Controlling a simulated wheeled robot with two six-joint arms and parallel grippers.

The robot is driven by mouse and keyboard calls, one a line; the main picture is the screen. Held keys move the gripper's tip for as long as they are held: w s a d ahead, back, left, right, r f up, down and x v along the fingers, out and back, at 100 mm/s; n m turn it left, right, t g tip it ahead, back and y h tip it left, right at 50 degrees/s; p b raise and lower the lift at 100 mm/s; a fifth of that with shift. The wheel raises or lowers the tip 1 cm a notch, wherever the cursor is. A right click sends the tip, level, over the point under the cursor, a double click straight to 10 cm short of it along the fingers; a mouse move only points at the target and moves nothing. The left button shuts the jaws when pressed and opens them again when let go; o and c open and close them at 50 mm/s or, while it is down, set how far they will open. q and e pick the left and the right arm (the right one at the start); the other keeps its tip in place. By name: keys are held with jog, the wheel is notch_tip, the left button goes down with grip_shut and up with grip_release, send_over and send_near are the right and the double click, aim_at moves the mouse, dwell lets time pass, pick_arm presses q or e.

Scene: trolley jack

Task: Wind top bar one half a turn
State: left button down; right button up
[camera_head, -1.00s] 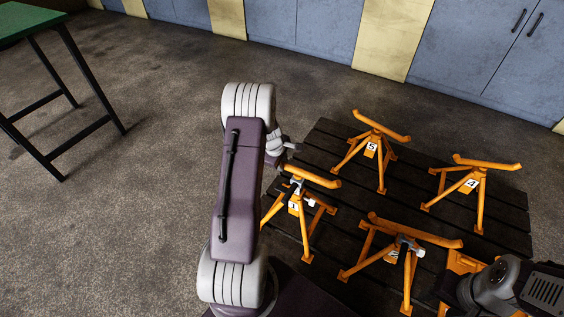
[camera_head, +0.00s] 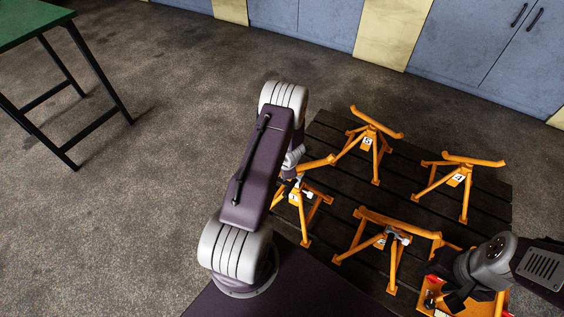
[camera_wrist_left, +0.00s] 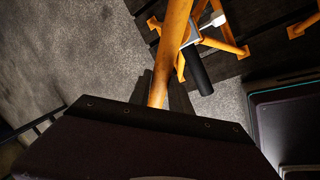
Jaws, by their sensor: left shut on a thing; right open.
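An orange stand (camera_head: 303,213) stands at the left of the dark slatted platform. Its orange top bar (camera_head: 319,162) points to the upper right, its left end hidden behind my left arm. In the left wrist view, the top bar (camera_wrist_left: 173,50) runs down into my left gripper (camera_wrist_left: 156,103), shut on it. The fingertips are mostly hidden there. A black handle (camera_wrist_left: 197,72) on a grey metal fitting shows beside the bar, apart from it. My right gripper (camera_head: 442,298) is open at the lower right, over an orange tray (camera_head: 488,308).
Other orange stands are near: stand 5 (camera_head: 373,148) behind, stand 4 (camera_head: 463,181) to the right, and one in front (camera_head: 397,230) with a metal fitting. The slatted platform (camera_head: 330,128) carries them. A green table (camera_head: 30,22) stands far left, with open floor between.

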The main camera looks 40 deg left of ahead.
pick_arm(q)
jog(key=n+p, duration=0.1)
jog(key=d+n+p, duration=0.1)
jog(key=p, duration=0.1)
jog(key=shift+s+d+f+g, duration=0.1)
jog(key=shift+s+d+g, duration=0.15)
jog(key=shift+s+g, duration=0.15)
jog(key=c, duration=1.2)
grip_release()
jog(key=shift+f, duration=0.1)
jog(key=shift+w, duration=0.1)
jog(key=p+v, duration=0.2)
jog(key=v, duration=0.7)
jog(key=shift+d+p, duration=0.15)
jog(key=shift+p, duration=0.15)
